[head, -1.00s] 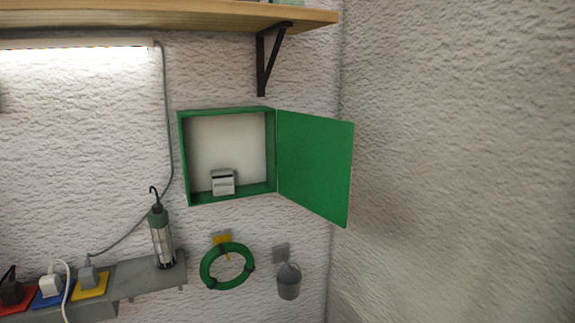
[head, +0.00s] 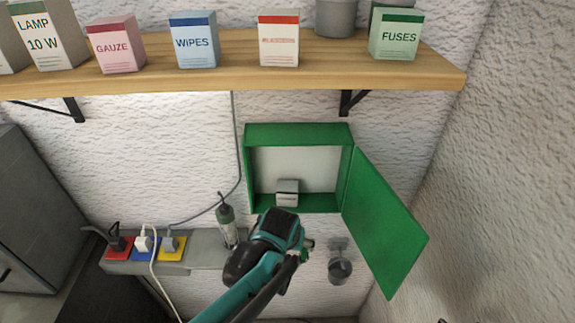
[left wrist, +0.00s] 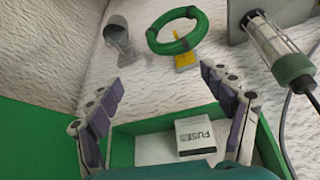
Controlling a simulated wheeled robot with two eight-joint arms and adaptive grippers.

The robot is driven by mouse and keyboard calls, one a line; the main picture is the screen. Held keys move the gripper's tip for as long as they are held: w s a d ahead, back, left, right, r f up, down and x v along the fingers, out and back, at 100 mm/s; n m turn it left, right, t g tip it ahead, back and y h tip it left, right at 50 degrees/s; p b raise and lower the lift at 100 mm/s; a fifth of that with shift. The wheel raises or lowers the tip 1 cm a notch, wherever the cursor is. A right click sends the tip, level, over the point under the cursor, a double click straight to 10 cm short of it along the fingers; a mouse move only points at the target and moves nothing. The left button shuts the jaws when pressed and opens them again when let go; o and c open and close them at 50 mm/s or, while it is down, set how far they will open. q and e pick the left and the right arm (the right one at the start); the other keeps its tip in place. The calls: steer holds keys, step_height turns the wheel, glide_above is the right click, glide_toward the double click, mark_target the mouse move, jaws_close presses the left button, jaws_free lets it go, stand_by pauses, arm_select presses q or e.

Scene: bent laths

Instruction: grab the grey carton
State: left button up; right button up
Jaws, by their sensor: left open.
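The grey carton (head: 287,193) stands on the floor of the open green wall cabinet (head: 297,133), left of its middle. In the left wrist view the carton (left wrist: 195,137) shows the word FUSES. My left gripper (head: 306,246) is in front of the wall, just below the cabinet. In the left wrist view its fingers (left wrist: 160,82) are spread wide and empty, with the carton seen between them, apart from both. My right gripper is not in view.
The green door (head: 384,222) stands open to the right. A wooden shelf (head: 230,78) with several cartons, including a pale green FUSES carton (head: 395,35), runs above. A lamp (head: 228,222) and small bucket (head: 340,270) flank my arm; a green ring (left wrist: 174,31) hangs below.

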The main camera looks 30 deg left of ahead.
mark_target(287, 190)
arm_select(q)
step_height(287, 190, up, 8)
steer(key=w+a+n+p, duration=0.1)
steer(key=a+p, duration=0.1)
steer(key=p, duration=0.6)
steer(key=shift+g, duration=0.5)
steer(key=w+a, duration=0.1)
steer(key=w, duration=0.1)
steer(key=w+a, duration=0.2)
steer(key=w, duration=0.1)
steer(key=w+a+p, duration=0.1)
steer(key=w, duration=0.2)
steer(key=shift+a+f, duration=0.15)
steer(key=shift+a, duration=0.05)
steer(key=w, duration=0.1)
steer(key=w+a, duration=0.1)
steer(key=w+p, duration=0.1)
steer(key=shift+w+a+f, duration=0.15)
steer(key=shift+a, duration=0.2)
steer(key=x, duration=0.2)
steer(key=shift+w+a+f, duration=0.1)
steer(key=shift+w+f, duration=0.05)
steer(key=shift+f, duration=0.15)
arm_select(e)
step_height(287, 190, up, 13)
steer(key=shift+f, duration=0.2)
